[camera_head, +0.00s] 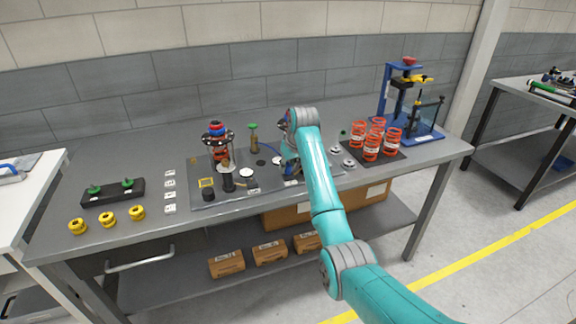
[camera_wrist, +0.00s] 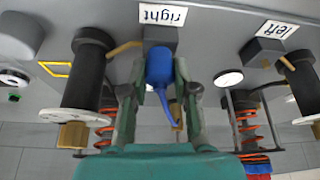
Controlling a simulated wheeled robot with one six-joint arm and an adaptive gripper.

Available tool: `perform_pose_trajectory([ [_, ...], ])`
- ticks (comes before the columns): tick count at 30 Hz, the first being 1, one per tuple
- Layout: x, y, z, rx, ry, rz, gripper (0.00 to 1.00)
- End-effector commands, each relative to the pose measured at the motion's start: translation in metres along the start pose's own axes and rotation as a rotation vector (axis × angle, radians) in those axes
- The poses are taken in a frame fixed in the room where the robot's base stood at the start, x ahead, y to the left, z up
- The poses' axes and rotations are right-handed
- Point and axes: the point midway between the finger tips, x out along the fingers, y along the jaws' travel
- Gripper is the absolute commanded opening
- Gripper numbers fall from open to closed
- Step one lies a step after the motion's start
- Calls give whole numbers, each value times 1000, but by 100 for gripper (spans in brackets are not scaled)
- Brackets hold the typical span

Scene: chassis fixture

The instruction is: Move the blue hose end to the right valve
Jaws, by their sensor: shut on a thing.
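My gripper (camera_wrist: 160,88) is shut on the blue hose end (camera_wrist: 159,66), with a finger on each side of it. A thin blue tail runs down from the hose end between the fingers. The right valve (camera_wrist: 161,37) is a dark block beside the upside-down "right" label (camera_wrist: 162,15) in the wrist view. The hose end lies in line with this block and overlaps it in the picture; I cannot tell whether they touch. The left valve (camera_wrist: 263,51) is a similar dark block by the "left" label (camera_wrist: 279,30). In the head view my arm hides most of this area.
Black cylinders (camera_wrist: 89,70) and coil springs (camera_wrist: 247,126) stand on both sides of my gripper. On the bench, orange springs (camera_head: 371,144) stand on a dark mat at the right, near a blue press (camera_head: 389,91). Yellow pieces (camera_head: 107,218) lie at the left front.

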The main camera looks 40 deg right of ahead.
Motion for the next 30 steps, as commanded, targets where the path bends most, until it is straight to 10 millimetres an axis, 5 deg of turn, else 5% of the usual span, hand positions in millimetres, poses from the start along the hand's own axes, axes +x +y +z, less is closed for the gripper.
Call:
perform_pose_trajectory([
  [5,2,0,1,0,0,0,0],
  [6,2,0,1,0,0,0,36],
  [9,2,0,1,0,0,0,58],
  [19,0,0,0,0,0,0,58],
  [30,-29,0,-13,0,2,1,58],
])
